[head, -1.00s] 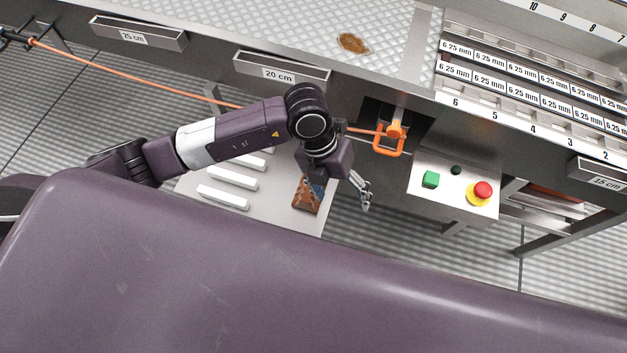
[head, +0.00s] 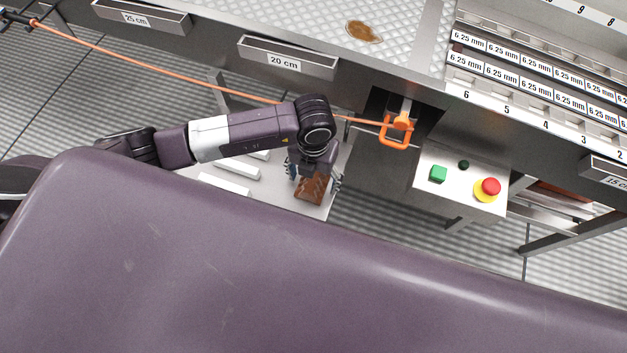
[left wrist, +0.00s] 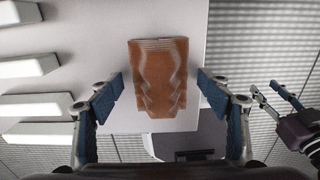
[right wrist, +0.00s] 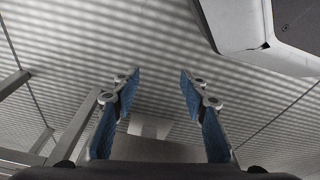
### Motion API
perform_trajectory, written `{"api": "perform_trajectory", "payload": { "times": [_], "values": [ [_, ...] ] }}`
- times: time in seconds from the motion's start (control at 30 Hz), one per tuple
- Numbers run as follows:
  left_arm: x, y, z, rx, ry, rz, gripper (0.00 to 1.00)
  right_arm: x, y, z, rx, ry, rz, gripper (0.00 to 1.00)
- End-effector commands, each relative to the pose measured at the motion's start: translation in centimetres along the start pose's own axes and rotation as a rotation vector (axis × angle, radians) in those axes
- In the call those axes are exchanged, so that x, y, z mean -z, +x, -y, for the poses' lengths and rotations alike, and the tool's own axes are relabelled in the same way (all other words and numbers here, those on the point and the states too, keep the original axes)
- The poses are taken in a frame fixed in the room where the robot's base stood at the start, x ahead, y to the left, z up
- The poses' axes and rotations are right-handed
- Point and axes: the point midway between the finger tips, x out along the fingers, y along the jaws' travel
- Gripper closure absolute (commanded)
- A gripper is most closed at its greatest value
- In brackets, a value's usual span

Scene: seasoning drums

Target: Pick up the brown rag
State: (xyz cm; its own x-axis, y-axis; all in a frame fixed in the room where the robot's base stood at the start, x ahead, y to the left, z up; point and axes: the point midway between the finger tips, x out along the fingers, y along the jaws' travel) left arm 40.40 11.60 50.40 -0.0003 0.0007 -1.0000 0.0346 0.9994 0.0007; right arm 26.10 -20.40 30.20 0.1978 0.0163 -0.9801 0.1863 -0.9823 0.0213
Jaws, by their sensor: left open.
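The brown rag (head: 311,190) lies folded near the right end of a pale tray-like surface. In the left wrist view the rag (left wrist: 158,78) is centred ahead of my left gripper, with pale folded edges across it. My left gripper (left wrist: 159,82) is open, one blue-padded finger on each side of the rag, with a gap on both sides. In the head view my left gripper (head: 314,178) is above the rag and partly hides it. My right gripper (right wrist: 160,76) is open and empty over the striped floor; it also shows at the right of the left wrist view (left wrist: 272,92).
White bars (head: 232,166) lie on the pale surface (head: 279,197) left of the rag. An orange handle (head: 396,133) on a rod is beyond my left arm. A control box (head: 461,185) with a green and a red button stands to the right.

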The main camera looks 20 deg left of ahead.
Motion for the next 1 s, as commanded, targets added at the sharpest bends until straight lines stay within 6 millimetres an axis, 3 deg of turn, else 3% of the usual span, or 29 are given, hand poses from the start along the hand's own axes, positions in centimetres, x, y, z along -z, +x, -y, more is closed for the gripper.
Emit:
{"api": "perform_trajectory", "payload": {
  "times": [0.13,0.53,0.8,0.87,1.0],
  "values": [
    [0.0,-0.1,0.0,0.001,0.0,0.0,0.3,0.0,0.0,0.0,0.0,0.0,0.001,0.6],
    [0.0,-0.1,0.0,0.001,0.0,0.0,0.74,0.0,0.0,-0.1,-0.001,0.0,0.0,0.6],
    [-0.1,-0.5,0.0,0.001,0.0,0.001,0.74,0.0,-0.1,-0.1,-0.001,0.0,-0.001,0.6],
    [-0.1,-1.2,0.0,0.002,0.0,0.002,0.74,0.1,-0.2,-0.1,-0.001,0.0,-0.005,0.6],
    [-0.2,-3.8,0.0,0.002,0.0,0.005,0.74,-1.7,1.3,0.2,0.002,-0.003,0.016,0.6]
  ]
}}
